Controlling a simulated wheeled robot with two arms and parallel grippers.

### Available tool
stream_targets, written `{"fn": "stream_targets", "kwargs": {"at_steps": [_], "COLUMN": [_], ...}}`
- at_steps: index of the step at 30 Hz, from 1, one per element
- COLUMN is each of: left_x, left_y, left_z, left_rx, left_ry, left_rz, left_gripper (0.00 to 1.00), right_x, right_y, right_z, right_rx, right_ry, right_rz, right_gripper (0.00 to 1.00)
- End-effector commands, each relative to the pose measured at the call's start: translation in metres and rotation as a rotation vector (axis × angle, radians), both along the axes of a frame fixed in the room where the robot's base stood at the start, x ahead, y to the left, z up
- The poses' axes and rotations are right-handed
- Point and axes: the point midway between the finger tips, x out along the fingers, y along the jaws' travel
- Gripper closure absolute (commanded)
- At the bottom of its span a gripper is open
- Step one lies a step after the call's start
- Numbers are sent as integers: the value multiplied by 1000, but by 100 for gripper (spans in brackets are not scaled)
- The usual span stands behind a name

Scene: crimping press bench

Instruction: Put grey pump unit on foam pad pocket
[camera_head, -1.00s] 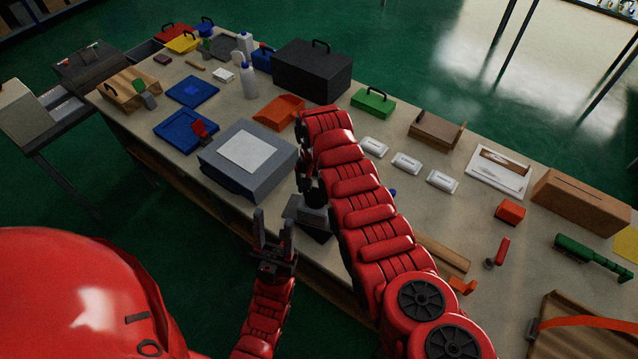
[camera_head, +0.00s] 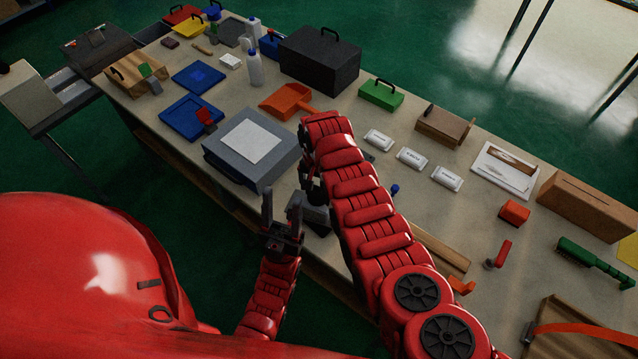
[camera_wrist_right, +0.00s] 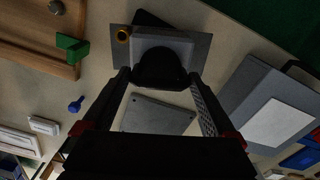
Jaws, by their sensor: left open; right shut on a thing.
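The grey pump unit shows in the right wrist view as a flat grey base (camera_wrist_right: 187,48) with a black dome and a yellow ring at one corner. My right gripper (camera_wrist_right: 160,78) is shut on its dark domed part. In the head view the grey base (camera_head: 314,214) is near the bench's front edge, partly hidden by my right arm. A dark pad (camera_wrist_right: 150,18), possibly the foam pad, shows partly beyond the base; its pocket is hidden. I cannot tell whether base and pad touch. My left gripper (camera_head: 282,208) is open and empty at the bench's front edge.
A grey box with a white sheet (camera_head: 225,160) stands left of the pump unit. A flat grey plate (camera_wrist_right: 155,115) lies on the bench. An orange scoop (camera_head: 286,100), black case (camera_head: 318,65) and several white packets (camera_head: 411,158) lie further back.

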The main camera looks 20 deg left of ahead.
Motion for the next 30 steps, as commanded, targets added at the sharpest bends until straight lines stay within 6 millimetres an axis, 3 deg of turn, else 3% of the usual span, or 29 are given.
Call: {"fn": "stream_targets", "kwargs": {"at_steps": [4,5,6,20,26,30], "left_x": [0,0,0,0,0,0], "left_y": [0,0,0,0,0,0], "left_z": [-4,-3,-3,-4,-12,-25], "left_rx": [0,0,0,0,0,0], "left_ry": [0,0,0,0,0,0], "left_rz": [0,0,0,0,0,0], "left_gripper": [50,50,50,50,50,50], "right_x": [1,1,1,1,1,1], "right_y": [1,0,0,0,0,1], "right_z": [-2,-2,-2,8,31,61], "right_rx": [2,2,2,0,2,5], "right_ry": [-3,-2,-2,0,-3,-5], "right_rz": [0,0,0,0,0,0], "right_gripper": [100,4,0,0,0,0]}}
